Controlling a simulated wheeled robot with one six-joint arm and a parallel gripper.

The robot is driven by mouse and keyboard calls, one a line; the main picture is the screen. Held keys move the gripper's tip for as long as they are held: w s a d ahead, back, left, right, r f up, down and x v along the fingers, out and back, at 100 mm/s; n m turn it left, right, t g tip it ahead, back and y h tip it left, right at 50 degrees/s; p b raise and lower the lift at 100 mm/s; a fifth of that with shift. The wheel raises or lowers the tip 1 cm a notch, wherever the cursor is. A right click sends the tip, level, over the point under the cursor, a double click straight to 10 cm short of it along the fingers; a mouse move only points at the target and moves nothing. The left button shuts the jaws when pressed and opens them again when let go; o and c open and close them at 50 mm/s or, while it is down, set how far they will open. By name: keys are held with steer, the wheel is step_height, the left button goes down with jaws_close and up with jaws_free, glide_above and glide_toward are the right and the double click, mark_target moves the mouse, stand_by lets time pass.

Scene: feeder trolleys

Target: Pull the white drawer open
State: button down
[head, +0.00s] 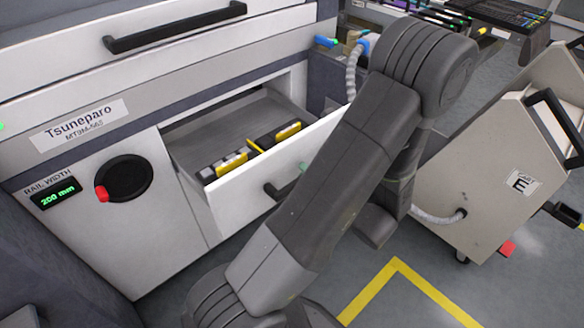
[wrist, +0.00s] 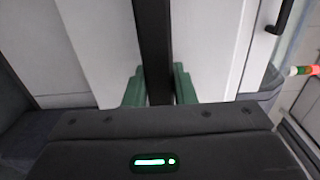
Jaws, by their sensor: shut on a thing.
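The white drawer (head: 232,206) stands part-way out of the machine's front in the head view. Inside it lie dark and yellow parts (head: 232,163). Its black handle (head: 275,190) shows left of my arm, which hides the drawer front's right part. In the wrist view the handle (wrist: 154,45) runs upright between the green fingers of my gripper (wrist: 158,88), with white panel (wrist: 100,45) behind. My gripper is shut on the handle. In the head view my arm hides most of the gripper.
A beige trolley marked E (head: 500,180) stands at the right. A closed upper drawer with a black handle (head: 175,27) is above. A black knob with a red grip (head: 124,177) is on the left panel. Grey floor with yellow tape (head: 370,290) lies in front.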

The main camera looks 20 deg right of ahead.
steer(key=shift+v, duration=1.65)
steer(key=c, duration=1.2)
jaws_free()
steer(key=v, duration=1.3)
steer(key=shift+s+d+p, duration=0.15)
steer(key=shift+s+p, duration=0.2)
steer(key=shift+p, duration=0.1)
steer(key=b+x, duration=0.1)
steer(key=x, duration=1.3)
